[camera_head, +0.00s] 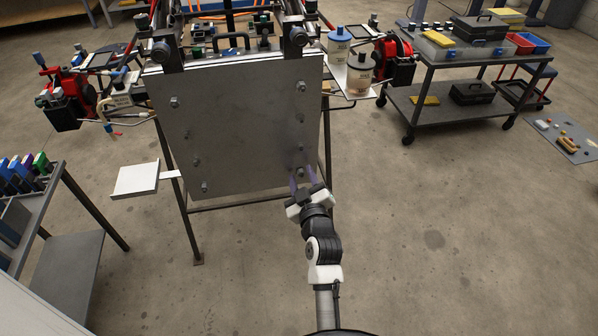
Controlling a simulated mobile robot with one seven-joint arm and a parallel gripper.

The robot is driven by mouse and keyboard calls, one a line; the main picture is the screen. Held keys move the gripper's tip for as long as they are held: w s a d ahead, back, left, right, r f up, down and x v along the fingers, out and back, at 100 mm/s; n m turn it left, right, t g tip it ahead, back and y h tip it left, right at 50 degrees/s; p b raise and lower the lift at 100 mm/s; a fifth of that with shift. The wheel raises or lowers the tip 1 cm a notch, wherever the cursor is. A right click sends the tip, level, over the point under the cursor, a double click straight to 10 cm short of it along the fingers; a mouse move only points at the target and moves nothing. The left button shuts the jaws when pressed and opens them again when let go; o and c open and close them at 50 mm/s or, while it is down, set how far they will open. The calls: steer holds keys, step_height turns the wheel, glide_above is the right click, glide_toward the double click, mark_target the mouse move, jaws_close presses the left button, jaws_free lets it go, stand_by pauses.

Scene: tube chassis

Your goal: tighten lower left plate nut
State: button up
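A grey metal plate (240,130) stands tilted on a tube frame, with several nuts on its face. The lower left nut (204,187) sits near the plate's bottom left corner, with nothing at it. The lower right nut (299,171) is near the bottom right corner. My gripper (304,176) is in front of that bottom right corner, by the lower right nut. Its two purple fingers are spread apart, with no held object visible between them. Whether a finger touches the nut or plate cannot be told.
A small white tray (136,180) juts out left of the plate. Blue-lidded and dark-lidded containers (339,48) stand on a shelf at the right. A tool cart (465,95) stands at the back right, a rack (70,260) at the left. The floor in front is clear.

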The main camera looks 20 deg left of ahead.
steer(key=shift+w+a, duration=0.1)
steer(key=shift+w, duration=0.05)
jaws_close()
